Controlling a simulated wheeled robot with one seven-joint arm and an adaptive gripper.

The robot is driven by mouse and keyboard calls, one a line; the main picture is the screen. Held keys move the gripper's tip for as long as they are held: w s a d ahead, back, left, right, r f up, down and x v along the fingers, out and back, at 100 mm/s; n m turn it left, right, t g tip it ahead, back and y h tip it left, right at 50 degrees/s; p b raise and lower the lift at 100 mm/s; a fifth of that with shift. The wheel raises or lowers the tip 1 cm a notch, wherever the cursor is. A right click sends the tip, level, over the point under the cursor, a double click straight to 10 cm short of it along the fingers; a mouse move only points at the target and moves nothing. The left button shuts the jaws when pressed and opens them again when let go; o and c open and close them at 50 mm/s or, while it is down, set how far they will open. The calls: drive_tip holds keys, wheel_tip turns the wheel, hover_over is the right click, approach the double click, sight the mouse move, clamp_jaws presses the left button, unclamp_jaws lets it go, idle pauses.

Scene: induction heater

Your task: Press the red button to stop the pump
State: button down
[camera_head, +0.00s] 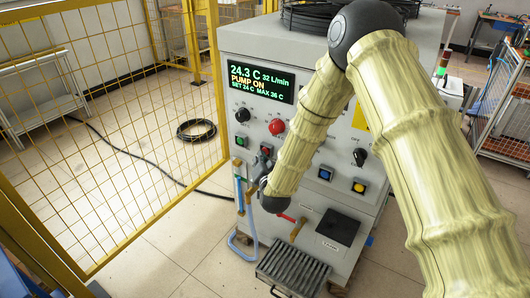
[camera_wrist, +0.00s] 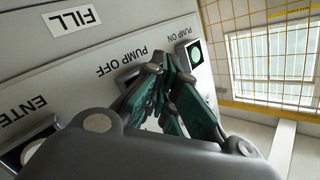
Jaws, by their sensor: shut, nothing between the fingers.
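The grey control panel's display (camera_head: 261,82) reads "PUMP ON", 24.3 C and 32 L/min. The red button (camera_head: 266,150) shows as a small red patch right of the green button (camera_head: 240,141), just beyond my fingers. In the wrist view my gripper (camera_wrist: 166,62) is shut and empty, its fingertips over the button under the upside-down "PUMP OFF" label (camera_wrist: 136,60). The fingers hide that button's face; only part of its dark frame shows. I cannot tell whether they touch it. The green button (camera_wrist: 196,54) by "PUMP ON" is beside the fingertips.
A large red knob (camera_head: 277,127) and a black knob (camera_head: 243,115) sit above the buttons. Blue (camera_head: 325,173) and yellow (camera_head: 358,186) buttons are to the right. A yellow mesh fence (camera_head: 120,120) stands left; pipes (camera_head: 247,205) run below.

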drive_tip(key=shift+w+d, duration=0.3)
drive_tip(key=shift+w, duration=0.05)
idle(0.6)
drive_tip(key=shift+s+a, duration=0.55)
drive_tip(key=shift+s, duration=0.2)
idle(0.4)
drive_tip(key=shift+s+a+p, duration=0.15)
drive_tip(key=shift+s+a, duration=0.6)
drive_tip(key=shift+s, duration=0.3)
drive_tip(key=shift+s+a+p, duration=0.15)
drive_tip(key=shift+s+a, duration=0.6)
drive_tip(key=shift+s, duration=0.25)
drive_tip(key=s+a, duration=0.6)
drive_tip(key=s, duration=0.3)
drive_tip(key=shift+a+p, duration=0.2)
drive_tip(key=shift+p, duration=0.25)
